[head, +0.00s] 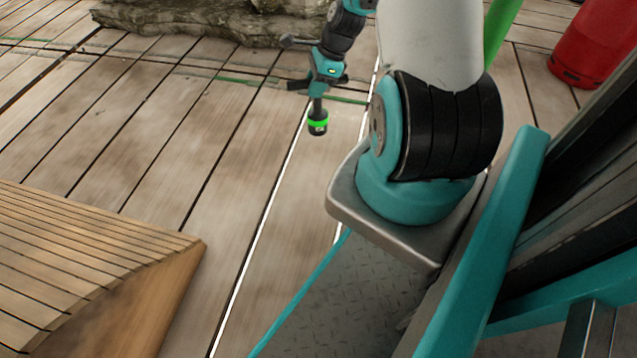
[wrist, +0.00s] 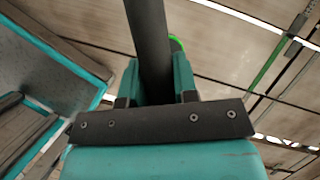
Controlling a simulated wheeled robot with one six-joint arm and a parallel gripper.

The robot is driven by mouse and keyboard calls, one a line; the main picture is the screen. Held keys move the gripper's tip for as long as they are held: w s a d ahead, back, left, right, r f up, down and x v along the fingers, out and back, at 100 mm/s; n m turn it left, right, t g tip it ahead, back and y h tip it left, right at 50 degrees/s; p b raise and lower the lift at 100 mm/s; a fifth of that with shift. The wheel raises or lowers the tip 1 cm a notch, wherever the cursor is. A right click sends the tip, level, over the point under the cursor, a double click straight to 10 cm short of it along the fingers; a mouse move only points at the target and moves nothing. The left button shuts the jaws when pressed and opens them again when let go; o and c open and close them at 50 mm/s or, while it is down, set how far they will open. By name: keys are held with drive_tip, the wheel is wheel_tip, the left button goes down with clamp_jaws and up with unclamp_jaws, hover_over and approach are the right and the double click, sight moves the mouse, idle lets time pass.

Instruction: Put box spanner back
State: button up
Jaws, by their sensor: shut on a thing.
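The box spanner (head: 317,125) is a dark, roughly upright tool with a bright green band near its lower end. In the head view it hangs below my gripper (head: 327,78), above the plank deck. My gripper is shut on its shaft. In the wrist view the dark shaft (wrist: 149,35) passes between the two teal fingers of my gripper (wrist: 157,85), and a bit of the green band shows behind it. The part between the fingers is hidden. No holder for the spanner can be made out in either view.
A slatted wooden structure (head: 90,260) stands at the lower left. Rough stone (head: 190,22) lies at the back. A red container (head: 597,45) stands at the upper right, near a green pole (head: 500,30). The plank deck (head: 150,120) around the spanner is mostly clear.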

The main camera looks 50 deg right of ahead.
sight(317, 117)
drive_tip(key=shift+d+f, duration=0.2)
drive_tip(key=shift+f, duration=0.4)
wheel_tip(317, 117, down, 20)
drive_tip(key=b, duration=1.2)
drive_tip(key=shift+r+m, duration=0.15)
drive_tip(key=shift+m, duration=0.15)
drive_tip(key=shift+s, duration=0.1)
drive_tip(key=o, duration=1)
drive_tip(key=p+v, duration=0.8)
drive_tip(key=v, duration=0.4)
drive_tip(key=shift+s, duration=0.1)
